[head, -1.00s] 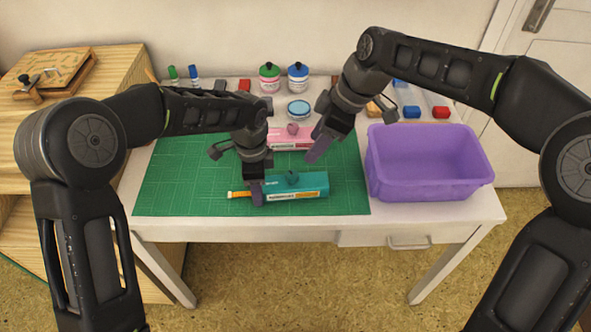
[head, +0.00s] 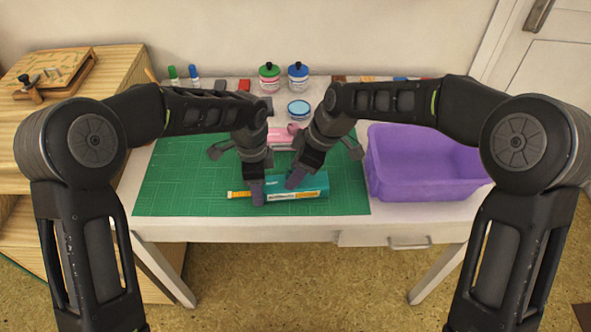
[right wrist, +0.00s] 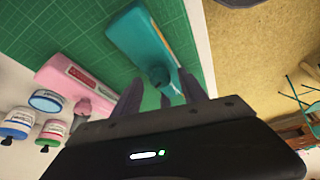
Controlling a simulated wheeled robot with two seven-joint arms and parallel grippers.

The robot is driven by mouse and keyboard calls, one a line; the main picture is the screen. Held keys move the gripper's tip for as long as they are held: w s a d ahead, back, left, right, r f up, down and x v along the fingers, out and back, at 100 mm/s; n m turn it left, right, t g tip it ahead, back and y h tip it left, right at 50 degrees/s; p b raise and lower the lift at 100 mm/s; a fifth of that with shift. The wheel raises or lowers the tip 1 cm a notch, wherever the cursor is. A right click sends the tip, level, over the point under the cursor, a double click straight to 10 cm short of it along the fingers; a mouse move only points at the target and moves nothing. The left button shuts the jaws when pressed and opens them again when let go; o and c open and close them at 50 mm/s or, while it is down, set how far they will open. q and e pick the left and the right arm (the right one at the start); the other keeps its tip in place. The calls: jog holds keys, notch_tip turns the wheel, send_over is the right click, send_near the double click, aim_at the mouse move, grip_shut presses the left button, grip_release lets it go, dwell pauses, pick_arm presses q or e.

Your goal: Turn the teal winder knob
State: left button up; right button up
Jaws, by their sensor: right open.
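The teal winder box (head: 311,185) lies on the green mat, with an orange strip sticking out of its left end. Its teal knob (right wrist: 158,76) shows in the right wrist view; in the head view my right gripper mostly covers it. My right gripper (head: 293,183) is over the box from behind right. In the right wrist view the fingers of my right gripper (right wrist: 160,86) are apart, with the knob near their tips, between them. My left gripper (head: 257,195) is at the box's left part, a finger in front of it; its grip is unclear.
A pink box (right wrist: 72,85) with a pink knob lies behind the teal one. Ink bottles (head: 284,75) and a round blue-lidded tin (head: 299,108) stand at the back. A purple bin (head: 415,184) stands at right. The mat's left part (head: 180,180) is clear.

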jog(key=shift+f, duration=0.15)
jog(key=shift+c, duration=0.3)
grip_shut()
